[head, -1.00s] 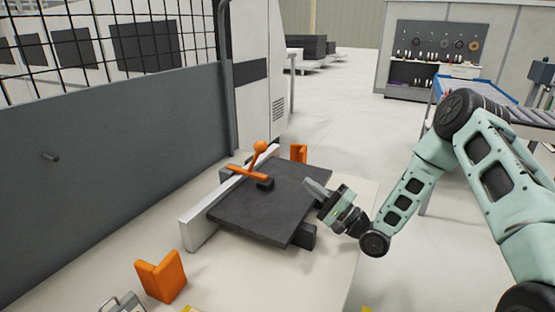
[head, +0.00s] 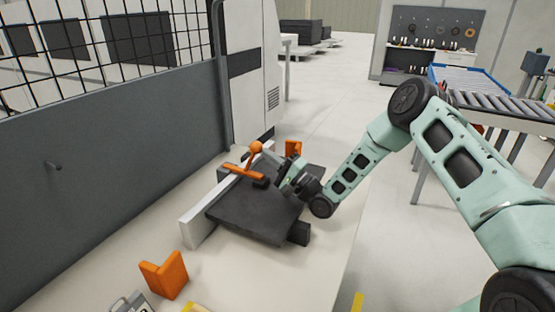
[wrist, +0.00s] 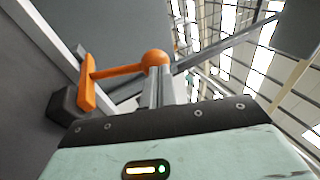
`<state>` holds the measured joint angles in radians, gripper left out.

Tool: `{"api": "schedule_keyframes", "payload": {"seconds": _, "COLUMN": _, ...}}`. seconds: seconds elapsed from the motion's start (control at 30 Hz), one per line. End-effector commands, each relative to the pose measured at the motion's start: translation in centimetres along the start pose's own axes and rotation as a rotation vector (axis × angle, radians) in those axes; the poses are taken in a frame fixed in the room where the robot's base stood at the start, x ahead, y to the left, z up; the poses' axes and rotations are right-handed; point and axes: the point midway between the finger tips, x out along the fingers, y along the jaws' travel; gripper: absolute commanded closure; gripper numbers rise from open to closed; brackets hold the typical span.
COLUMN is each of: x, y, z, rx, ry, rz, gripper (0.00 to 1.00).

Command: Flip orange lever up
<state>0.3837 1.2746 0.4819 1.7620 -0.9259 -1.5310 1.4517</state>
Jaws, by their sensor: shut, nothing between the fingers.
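The orange lever (head: 250,161) is a toggle clamp handle with a round ball knob, mounted by the white fence of the dark work plate (head: 240,212). In the head view its ball end points up and its orange bar lies across the plate's far edge. My gripper (head: 281,170) is just right of the lever, low over the plate. In the wrist view the orange lever (wrist: 115,71) extends from the left to its ball, which sits at the tips of my shut fingers (wrist: 160,88). Whether they touch cannot be told. Nothing is held.
Orange angle brackets stand at the plate's far end (head: 293,149) and at the near left (head: 164,275). A grey panel with wire mesh (head: 110,160) borders the left. The pale tabletop (head: 318,250) is clear at the near right.

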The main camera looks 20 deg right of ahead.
Motion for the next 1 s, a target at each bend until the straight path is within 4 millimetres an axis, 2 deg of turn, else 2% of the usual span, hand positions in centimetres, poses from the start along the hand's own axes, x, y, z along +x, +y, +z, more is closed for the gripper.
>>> {"api": "schedule_keyframes", "payload": {"seconds": 0.37, "x": 0.1, "y": 0.0, "z": 0.0, "rx": 0.0, "ry": 0.0, "rz": 0.001, "gripper": 1.0}}
{"api": "schedule_keyframes", "payload": {"seconds": 0.57, "x": 0.6, "y": -0.7, "z": 0.1, "rx": -0.005, "ry": -0.002, "rz": 0.031, "gripper": 1.0}}
{"api": "schedule_keyframes", "payload": {"seconds": 0.77, "x": 2.2, "y": -2.3, "z": 0.4, "rx": -0.022, "ry": -0.003, "rz": 0.129, "gripper": 1.0}}
{"api": "schedule_keyframes", "payload": {"seconds": 1.0, "x": 5.7, "y": -4.3, "z": 0.9, "rx": -0.052, "ry": -0.004, "rz": 0.329, "gripper": 1.0}}
